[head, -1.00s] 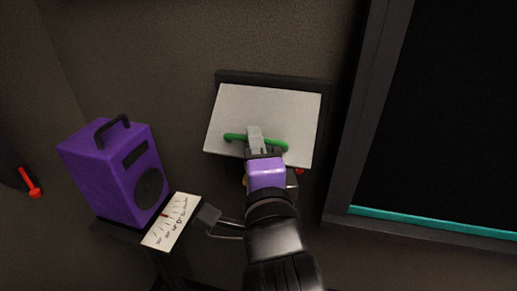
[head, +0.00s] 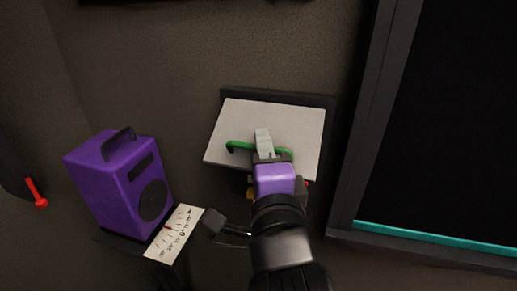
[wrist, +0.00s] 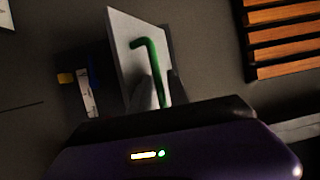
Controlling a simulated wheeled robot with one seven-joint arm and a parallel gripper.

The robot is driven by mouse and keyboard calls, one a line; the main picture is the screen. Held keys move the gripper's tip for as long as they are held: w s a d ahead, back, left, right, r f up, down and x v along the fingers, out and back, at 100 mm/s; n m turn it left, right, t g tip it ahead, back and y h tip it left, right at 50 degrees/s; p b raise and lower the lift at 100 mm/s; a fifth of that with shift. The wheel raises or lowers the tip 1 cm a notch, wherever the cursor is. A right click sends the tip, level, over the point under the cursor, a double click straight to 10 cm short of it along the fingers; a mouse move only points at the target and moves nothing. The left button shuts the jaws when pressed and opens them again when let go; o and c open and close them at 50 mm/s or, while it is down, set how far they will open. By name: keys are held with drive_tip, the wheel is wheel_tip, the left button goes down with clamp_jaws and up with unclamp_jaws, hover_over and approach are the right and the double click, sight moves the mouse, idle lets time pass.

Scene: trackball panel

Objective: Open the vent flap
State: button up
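The vent flap (head: 225,133) is a pale grey-white plate on a dark wall frame (head: 280,96), with a green bar handle across its lower part (head: 240,146). The flap stands tilted out from the frame; the wrist view shows its plate (wrist: 125,40) at an angle to the dark backing. My gripper (head: 264,140) is at the handle, and its grey finger covers the middle of the bar. In the wrist view the green handle (wrist: 154,62) runs down between my fingers, which appear closed on it. The far finger is partly hidden.
A purple speaker-like box (head: 115,185) and a white dial meter (head: 174,234) stand left of my arm. A red lever (head: 36,192) is at the far left. A dark framed panel with a teal strip (head: 440,237) is on the right. Slatted wood (wrist: 285,40) shows in the wrist view.

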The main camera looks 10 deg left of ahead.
drive_tip(key=shift+o, duration=0.5)
drive_tip(key=shift+s+a, duration=0.1)
drive_tip(key=shift+a, duration=0.05)
drive_tip(key=b+v, duration=0.2)
drive_tip(key=v, duration=0.5)
drive_tip(key=shift+s, duration=0.35)
